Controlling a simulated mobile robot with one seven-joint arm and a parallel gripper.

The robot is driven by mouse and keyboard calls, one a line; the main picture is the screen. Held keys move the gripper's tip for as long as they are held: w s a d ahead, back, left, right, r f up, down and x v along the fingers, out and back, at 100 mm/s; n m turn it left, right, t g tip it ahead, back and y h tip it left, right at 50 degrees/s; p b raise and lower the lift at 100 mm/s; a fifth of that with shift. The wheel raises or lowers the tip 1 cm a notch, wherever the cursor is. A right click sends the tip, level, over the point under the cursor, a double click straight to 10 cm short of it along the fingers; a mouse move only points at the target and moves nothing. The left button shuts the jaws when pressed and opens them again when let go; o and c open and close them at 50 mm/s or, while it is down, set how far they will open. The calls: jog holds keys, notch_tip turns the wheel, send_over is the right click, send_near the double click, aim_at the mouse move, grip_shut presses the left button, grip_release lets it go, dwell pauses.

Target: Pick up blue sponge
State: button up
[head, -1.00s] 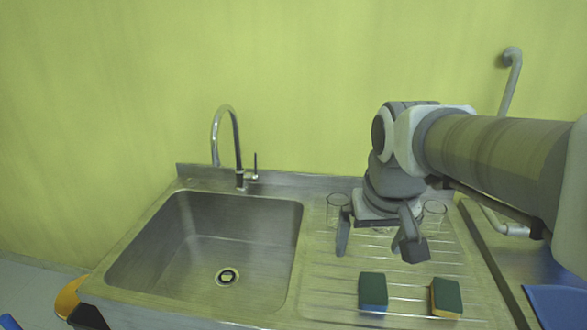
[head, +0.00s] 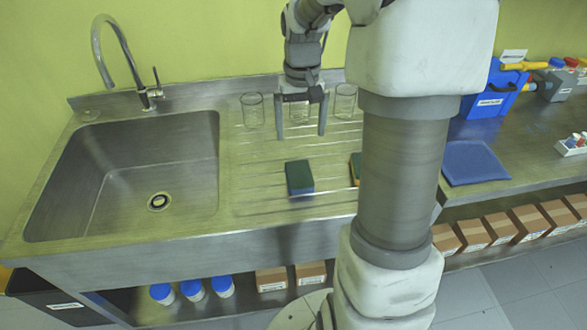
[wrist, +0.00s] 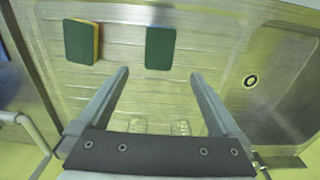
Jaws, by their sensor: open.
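The blue sponge (head: 300,177) lies flat on the ribbed drainboard (head: 260,205), its dark green top facing up. The wrist view shows the same green top (wrist: 160,48). My gripper (head: 301,134) is open and empty, pointing down above the drainboard, behind the sponge. In the wrist view the fingertips (wrist: 160,74) are spread to either side of the sponge's line, with the sponge beyond them. A second sponge (wrist: 82,41), green on top with a yellow side, lies beside it and is mostly hidden by my arm in the head view (head: 355,168).
Glass beakers (head: 252,110) (head: 345,100) stand at the back of the drainboard, near my gripper. The sink basin (head: 130,175) with its tap (head: 120,55) is to the left. A blue mat (head: 473,162) and a blue box (head: 490,98) sit on the right-hand counter.

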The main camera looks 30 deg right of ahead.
aim_at(300, 175)
notch_tip(300, 175, down, 15)
jog(key=shift+r+b, duration=0.1)
jog(key=shift+b, duration=0.3)
jog(key=shift+c, duration=0.2)
jog(key=c, duration=1.2)
jog(key=shift+c, duration=0.2)
jog(key=shift+r, duration=0.1)
jog(key=shift+r, duration=0.6)
notch_tip(300, 175, up, 3)
jog(key=shift+r, duration=0.1)
jog(key=s+d+r, duration=0.6)
jog(key=s+d, duration=0.2)
jog(key=shift+s+r+p, duration=0.25)
jog(key=shift+s+p, duration=0.05)
jog(key=shift+s, duration=0.05)
